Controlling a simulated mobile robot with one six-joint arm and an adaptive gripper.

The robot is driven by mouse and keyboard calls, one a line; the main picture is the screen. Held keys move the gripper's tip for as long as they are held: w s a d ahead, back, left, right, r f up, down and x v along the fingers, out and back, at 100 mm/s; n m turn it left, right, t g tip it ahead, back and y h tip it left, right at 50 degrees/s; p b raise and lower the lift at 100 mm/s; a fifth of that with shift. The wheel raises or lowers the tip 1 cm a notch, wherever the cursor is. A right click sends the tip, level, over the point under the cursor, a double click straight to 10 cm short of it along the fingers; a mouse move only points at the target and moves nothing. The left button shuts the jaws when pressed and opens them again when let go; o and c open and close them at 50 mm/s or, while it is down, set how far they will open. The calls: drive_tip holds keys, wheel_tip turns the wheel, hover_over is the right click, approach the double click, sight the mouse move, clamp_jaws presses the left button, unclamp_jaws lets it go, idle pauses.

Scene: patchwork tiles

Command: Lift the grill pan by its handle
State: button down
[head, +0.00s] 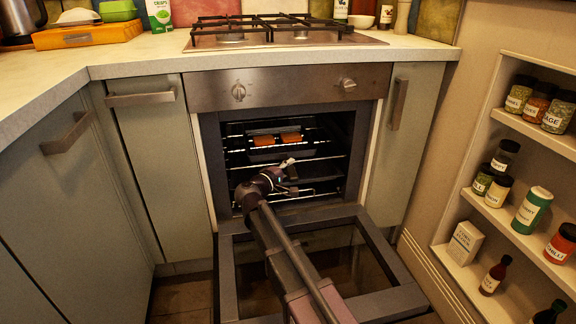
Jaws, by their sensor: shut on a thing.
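The grill pan (270,149) is inside the open oven, at upper rack height. It is dark, and two orange-brown pieces (276,138) lie on it. My arm reaches in over the lowered oven door. My gripper (289,164) is just in front of the pan, shut on what looks like its handle. The handle is small, dark and largely hidden by the gripper. I cannot tell whether the pan rests on the rack or is clear of it.
The oven door (399,301) lies open below my arm. Wire racks (325,157) and side walls bound the oven space. Cupboards flank it, with a hob (284,30) above. A shelf of jars and bottles (540,140) stands at the right.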

drive_tip(key=shift+r+p, duration=1.55)
drive_tip(key=shift+r, duration=0.15)
drive_tip(key=s+d+r+p, duration=0.1)
drive_tip(key=s+d, duration=0.1)
drive_tip(key=s, duration=1.3)
drive_tip(key=shift+s+d+r, duration=0.15)
drive_tip(key=shift+s+d, duration=0.05)
drive_tip(key=shift+s, duration=0.2)
